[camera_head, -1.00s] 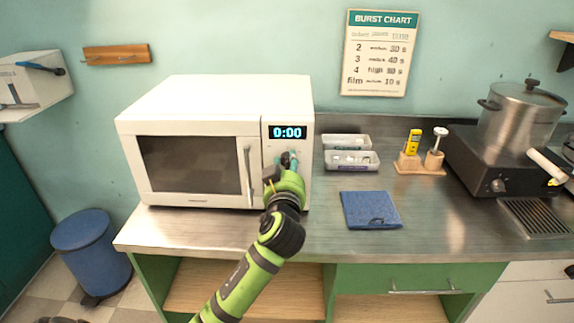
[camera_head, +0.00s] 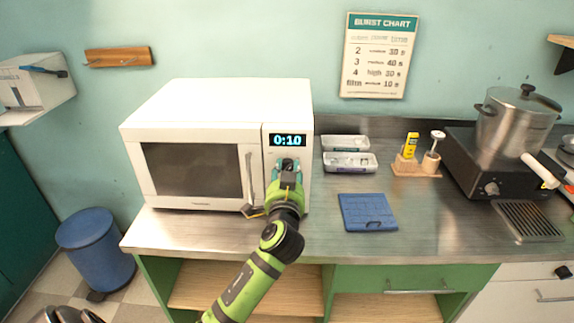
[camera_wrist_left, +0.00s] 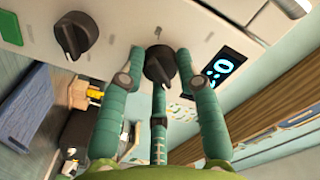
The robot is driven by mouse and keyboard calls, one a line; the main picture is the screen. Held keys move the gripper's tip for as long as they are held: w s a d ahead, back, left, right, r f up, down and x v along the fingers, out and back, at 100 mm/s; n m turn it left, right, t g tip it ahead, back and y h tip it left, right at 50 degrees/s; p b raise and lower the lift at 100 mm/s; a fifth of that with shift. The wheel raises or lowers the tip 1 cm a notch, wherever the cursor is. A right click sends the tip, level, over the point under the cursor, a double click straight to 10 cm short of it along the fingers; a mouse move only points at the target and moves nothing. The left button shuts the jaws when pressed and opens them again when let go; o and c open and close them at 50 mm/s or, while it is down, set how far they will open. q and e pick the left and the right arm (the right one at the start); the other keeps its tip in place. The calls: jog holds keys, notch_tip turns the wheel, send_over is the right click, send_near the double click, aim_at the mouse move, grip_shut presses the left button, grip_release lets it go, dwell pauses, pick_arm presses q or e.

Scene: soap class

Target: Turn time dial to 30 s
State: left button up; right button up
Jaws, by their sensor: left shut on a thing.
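The white microwave (camera_head: 215,103) stands on the counter with its door closed. Its display (camera_head: 288,140) reads 0:10. My left gripper (camera_head: 287,166) is at the control panel just below the display and covers the dial there in the head view. In the left wrist view, the teal fingers (camera_wrist_left: 160,72) are shut around the dark time dial (camera_wrist_left: 157,62), beside the display (camera_wrist_left: 219,70). A second dark dial (camera_wrist_left: 75,34) sits apart on the same panel, outside the fingers. My right gripper is not in view.
A blue folded cloth or case (camera_head: 368,212) lies on the counter right of the microwave, with clear trays (camera_head: 349,163) behind it. A pot (camera_head: 518,120) stands on a burner farther right. A burst chart (camera_head: 376,56) hangs on the wall.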

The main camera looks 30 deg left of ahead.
pick_arm(q)
jog(key=shift+m+p, duration=2.95)
jog(key=shift+m, duration=2.25)
jog(key=o, duration=1.2)
jog(key=shift+c, duration=0.2)
jog(key=v, duration=1.2)
